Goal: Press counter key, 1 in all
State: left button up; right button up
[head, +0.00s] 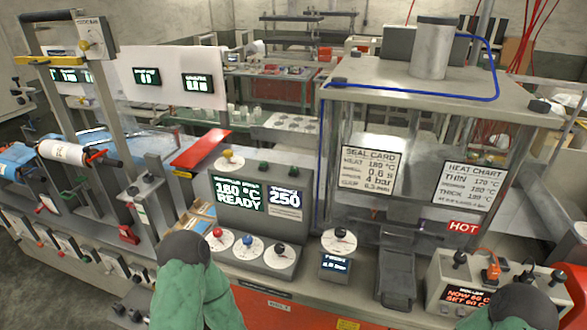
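A grey control box (254,219) stands in the middle of the bench. Its left display (239,196) reads 180 °C READY and its right display (285,200) reads 250. I cannot tell which key is the counter key. My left gripper (184,249) is a dark rounded end in front of the box's lower left. My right gripper (524,304) is at the lower right. Fingers of both are hidden.
A press frame (440,88) with a SEAL CARD (370,171) and a HEAT CHART stands at right, with a red HOT sign (463,227) below. Rollers and posts crowd the left.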

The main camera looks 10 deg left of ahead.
pick_arm(q)
grip_shut()
dwell(1.1)
